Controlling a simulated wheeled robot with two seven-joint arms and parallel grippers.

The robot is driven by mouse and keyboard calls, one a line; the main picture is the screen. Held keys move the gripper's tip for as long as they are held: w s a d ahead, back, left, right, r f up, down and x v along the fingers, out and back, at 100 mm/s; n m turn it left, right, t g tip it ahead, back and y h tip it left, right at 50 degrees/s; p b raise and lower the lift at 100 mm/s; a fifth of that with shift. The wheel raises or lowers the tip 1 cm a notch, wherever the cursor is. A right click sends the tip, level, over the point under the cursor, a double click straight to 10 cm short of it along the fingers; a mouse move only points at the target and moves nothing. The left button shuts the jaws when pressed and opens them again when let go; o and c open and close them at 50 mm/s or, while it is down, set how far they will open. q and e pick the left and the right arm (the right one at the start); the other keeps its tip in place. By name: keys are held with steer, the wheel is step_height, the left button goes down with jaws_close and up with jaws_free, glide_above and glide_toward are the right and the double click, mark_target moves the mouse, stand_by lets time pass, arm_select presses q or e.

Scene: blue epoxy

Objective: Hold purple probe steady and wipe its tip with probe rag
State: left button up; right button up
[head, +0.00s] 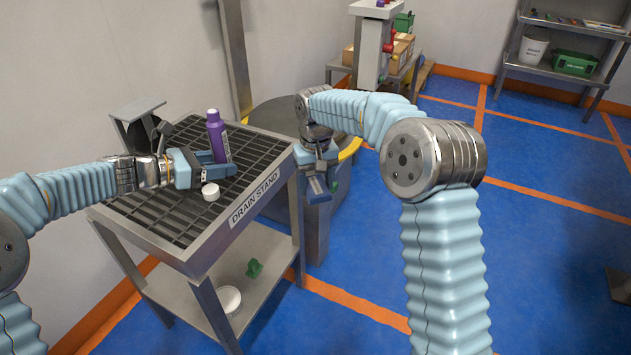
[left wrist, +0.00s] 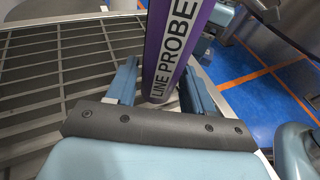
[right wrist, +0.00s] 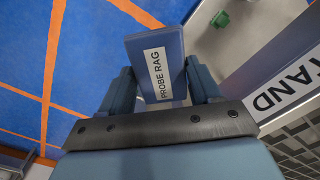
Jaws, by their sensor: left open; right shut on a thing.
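The purple probe (head: 217,138), labelled LINE PROBE, stands nearly upright with a slight tilt on the drain stand (head: 251,205). My left gripper (head: 222,165) is low at the probe, with its fingers open on either side. In the left wrist view the probe (left wrist: 178,45) is between the open fingers (left wrist: 160,75), with gaps showing. My right gripper (head: 317,188) is shut on the blue probe rag (right wrist: 172,38), off the right edge of the stand. In the right wrist view its fingers (right wrist: 160,82) flank the labelled rag.
A small white round piece (head: 210,191) sits on the grate near my left gripper. A grey stand-like object (head: 138,112) is at the grate's back left. A white bowl (head: 229,299) and a green item (head: 254,268) are on the lower shelf. A dark drum with a yellow rim (head: 350,149) stands behind my right gripper.

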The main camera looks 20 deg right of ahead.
arm_select(q)
steer(key=c, duration=0.8)
steer(key=shift+o, duration=0.2)
stand_by(0.5)
